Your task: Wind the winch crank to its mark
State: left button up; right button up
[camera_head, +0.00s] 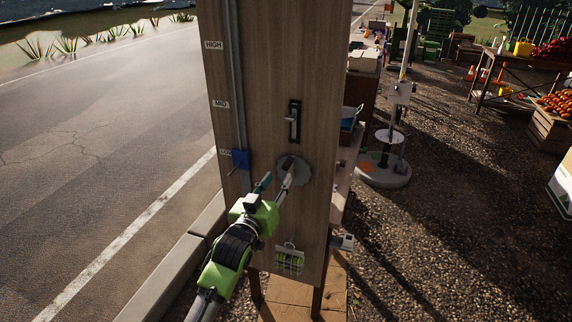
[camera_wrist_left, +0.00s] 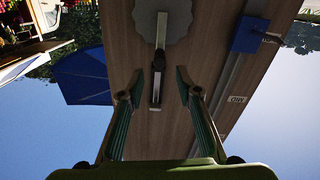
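The winch disc (camera_head: 299,172) is a grey round plate on a tall wooden post; it also shows at the top of the left wrist view (camera_wrist_left: 178,22). A pale bar with a dark grip (camera_wrist_left: 158,62), apparently the crank, extends from the disc there. My left gripper (camera_head: 275,181) is in front of the disc, its fingers partly covering it in the head view. In the left wrist view its fingers (camera_wrist_left: 154,88) are spread on either side of the bar's line, with no visible contact. No crank mark can be made out. My right gripper is out of view.
A blue block (camera_head: 240,159) sits on a vertical rail beside the LOW label; MID and HIGH labels are above. A black slotted plate with a lever (camera_head: 294,122) is above the disc. A small green-and-white item (camera_head: 290,259) hangs below. Fruit stands are on the right.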

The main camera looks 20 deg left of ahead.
aim_at(285, 168)
pick_arm(q)
jog(key=w+p, duration=0.1)
jog(key=w, duration=0.7)
jog(key=shift+d, duration=0.15)
jog(key=shift+s, duration=0.1)
grip_shut()
